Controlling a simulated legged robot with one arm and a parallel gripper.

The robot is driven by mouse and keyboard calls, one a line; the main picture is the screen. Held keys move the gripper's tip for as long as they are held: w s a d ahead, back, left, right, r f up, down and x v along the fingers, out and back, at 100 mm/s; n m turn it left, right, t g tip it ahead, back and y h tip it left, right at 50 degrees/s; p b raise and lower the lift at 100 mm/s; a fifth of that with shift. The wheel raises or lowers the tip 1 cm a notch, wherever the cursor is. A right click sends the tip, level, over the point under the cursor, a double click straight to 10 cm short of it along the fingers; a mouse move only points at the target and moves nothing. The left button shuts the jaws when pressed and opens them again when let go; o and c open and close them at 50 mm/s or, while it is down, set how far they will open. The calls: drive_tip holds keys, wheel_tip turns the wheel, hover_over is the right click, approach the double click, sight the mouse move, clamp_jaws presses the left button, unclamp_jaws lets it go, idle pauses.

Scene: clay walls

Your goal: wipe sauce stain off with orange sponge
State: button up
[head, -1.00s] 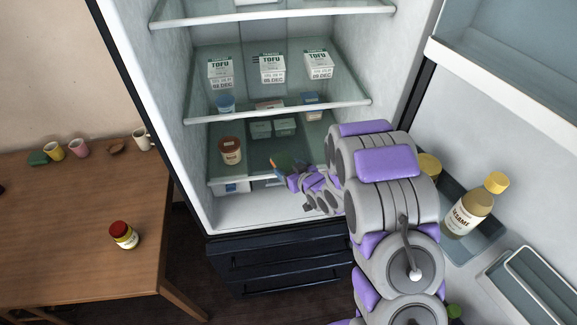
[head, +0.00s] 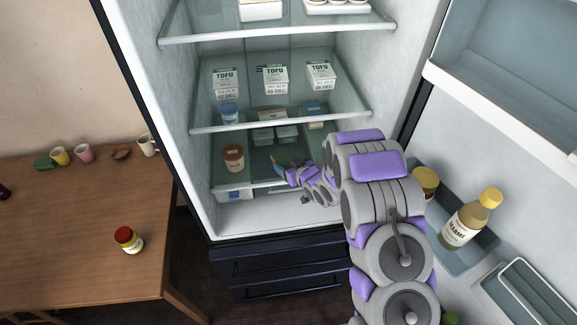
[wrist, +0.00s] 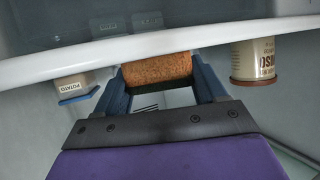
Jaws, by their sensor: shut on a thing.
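The orange sponge (wrist: 157,69) is pinched between the blue fingers of my gripper (wrist: 158,82) in the wrist view. Its underside looks dark. In the head view my gripper (head: 281,164) reaches into the open fridge, near the front edge of the low glass shelf (head: 250,189). The white front edge of a shelf (wrist: 150,45) crosses the wrist view close to the sponge; I cannot tell whether they touch. I cannot make out any sauce stain in either view.
A miso tub (head: 233,157) stands left of my gripper; it also shows in the wrist view (wrist: 253,60). A blue-lidded potato box (wrist: 75,86) is on the other side. Tofu packs (head: 275,79) stand higher. The door holds a sesame bottle (head: 466,222). A wooden table (head: 70,220) is left.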

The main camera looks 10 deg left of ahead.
drive_tip(key=shift+w+a+p, duration=0.25)
drive_tip(key=shift+w+p, duration=0.1)
drive_tip(key=shift+w, duration=0.55)
drive_tip(key=shift+r+p, duration=1.75)
drive_tip(key=shift+r, duration=1.25)
drive_tip(key=shift+r+p, duration=1)
drive_tip(key=shift+r, duration=0.5)
